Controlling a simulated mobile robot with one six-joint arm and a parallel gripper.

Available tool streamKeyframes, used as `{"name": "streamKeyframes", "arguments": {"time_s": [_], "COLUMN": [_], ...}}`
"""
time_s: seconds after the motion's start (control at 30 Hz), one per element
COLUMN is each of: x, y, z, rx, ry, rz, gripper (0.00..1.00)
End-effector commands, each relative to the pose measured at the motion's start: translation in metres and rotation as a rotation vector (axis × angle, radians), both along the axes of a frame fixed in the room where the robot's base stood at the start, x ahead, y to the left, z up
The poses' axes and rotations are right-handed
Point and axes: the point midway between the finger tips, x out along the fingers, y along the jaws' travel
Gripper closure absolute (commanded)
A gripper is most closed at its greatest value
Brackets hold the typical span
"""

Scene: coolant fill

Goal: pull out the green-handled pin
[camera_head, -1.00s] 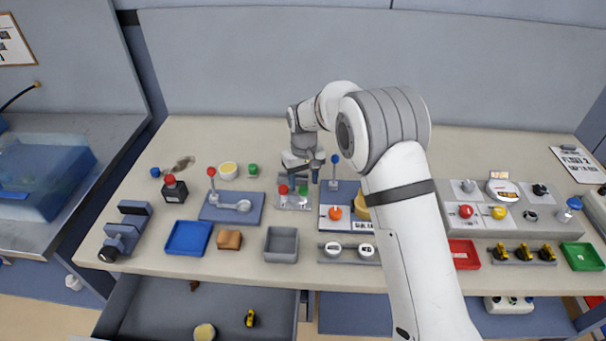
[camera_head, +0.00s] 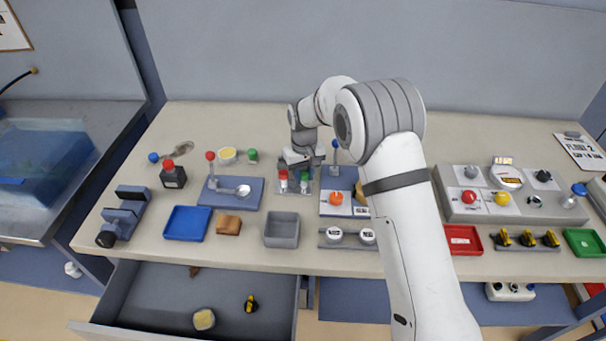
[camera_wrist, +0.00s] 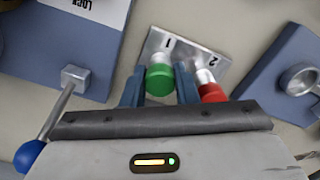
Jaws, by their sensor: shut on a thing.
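The green-handled pin (camera_wrist: 160,80) stands in a small metal plate (camera_wrist: 214,62) marked 1 and 2, at the 1. A pale collar shows between its green handle and the plate. The green handle also shows in the head view (camera_head: 305,177). My gripper (camera_wrist: 159,88) is shut on the green handle, with one blue-grey finger on each side; in the head view (camera_head: 302,164) it reaches down over the plate. A red-handled pin (camera_wrist: 211,92) stands by the 2, close beside one finger. I cannot tell whether the green-handled pin has lifted at all.
A blue-knobbed lever (camera_wrist: 67,90) stands close to my gripper. A blue plate with a red-knobbed lever (camera_head: 219,199) lies left of the pins. A grey bin (camera_head: 282,240) stands in front. An open drawer (camera_head: 150,300) juts out below the bench.

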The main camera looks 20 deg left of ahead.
Motion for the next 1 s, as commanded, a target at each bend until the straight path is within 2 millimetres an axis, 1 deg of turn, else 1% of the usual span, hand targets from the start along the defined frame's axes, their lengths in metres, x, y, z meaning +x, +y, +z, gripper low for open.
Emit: {"name": "streamKeyframes", "arguments": {"time_s": [0.03, 0.17, 0.2, 0.33, 0.37, 1.0], "x": [-0.0001, -0.0002, -0.0002, -0.0003, -0.0002, -0.0008], "y": [0.0002, 0.0004, 0.0004, 0.0005, 0.0006, 0.0012], "z": [0.0001, 0.0001, 0.0001, 0.0001, 0.0002, 0.0061], "rx": [0.000, 0.000, 0.000, 0.000, 0.000, 0.000], "ry": [0.000, 0.000, 0.000, 0.000, 0.000, 0.000], "rz": [0.000, 0.001, 0.001, 0.001, 0.001, 0.002], "gripper": [0.85, 0.95, 0.77, 0.88, 0.88, 0.88]}}
